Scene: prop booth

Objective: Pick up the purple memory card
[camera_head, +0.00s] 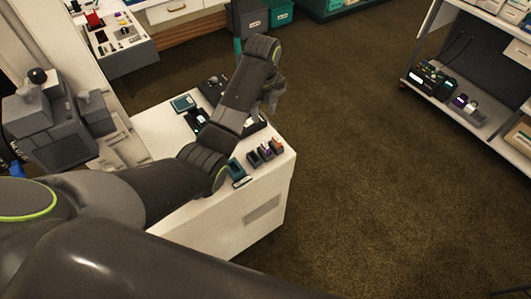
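A row of small upright items stands at the near right corner of the white cabinet top (277,163). One of them looks purple (266,152), between a dark item and an orange-marked one. It may be the purple memory card, but it is too small to be sure. My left arm reaches across the cabinet and bends down at its far end. My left gripper (272,102) is small and partly hidden behind the forearm, above the cabinet's far right edge, beyond the row. Its fingers are not clear. My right gripper is out of view.
A teal box (183,103) and dark trays lie on the cabinet top. A teal-and-dark item (238,172) lies near its front edge. A shelf unit (470,120) with small goods stands at right. Brown carpet (370,150) between is clear.

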